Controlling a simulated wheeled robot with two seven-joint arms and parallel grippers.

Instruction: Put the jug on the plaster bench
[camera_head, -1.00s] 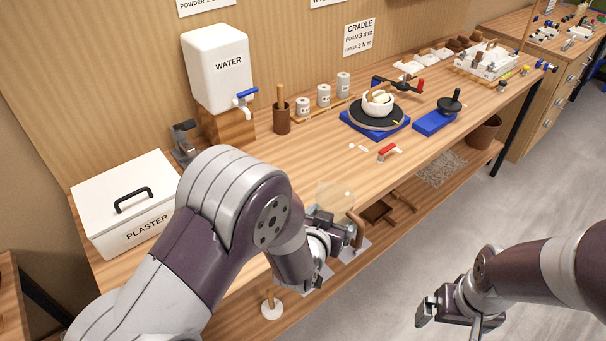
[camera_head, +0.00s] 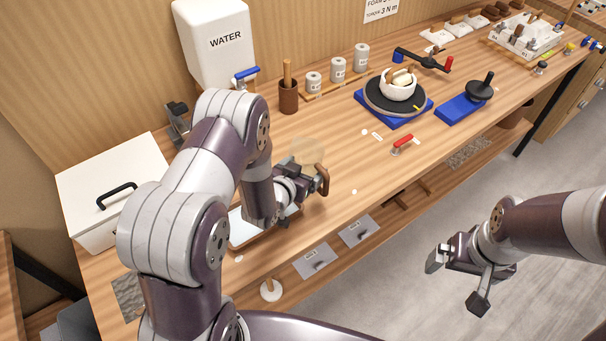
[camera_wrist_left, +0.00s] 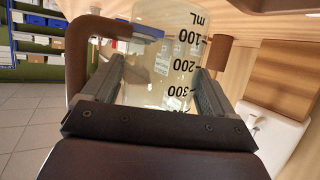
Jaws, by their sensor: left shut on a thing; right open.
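The jug (camera_head: 308,153) is a clear measuring vessel with a brown handle (camera_head: 322,180). Its black mL scale shows in the left wrist view (camera_wrist_left: 165,60), where the gripper's two dark fingers sit on either side of its body. My left gripper (camera_head: 306,176) is shut on the jug, partly hiding it in the head view. It is over the front part of the wooden plaster bench (camera_head: 335,130); I cannot tell if the jug touches the top. My right gripper (camera_head: 456,282) is open and empty, out over the floor in front of the bench.
A white plaster bin (camera_head: 110,175) and a water tank (camera_head: 215,45) stand at the left and back. A brown cup (camera_head: 288,95), a turntable with a white bowl (camera_head: 398,86) and a red-handled tool (camera_head: 403,143) are farther right.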

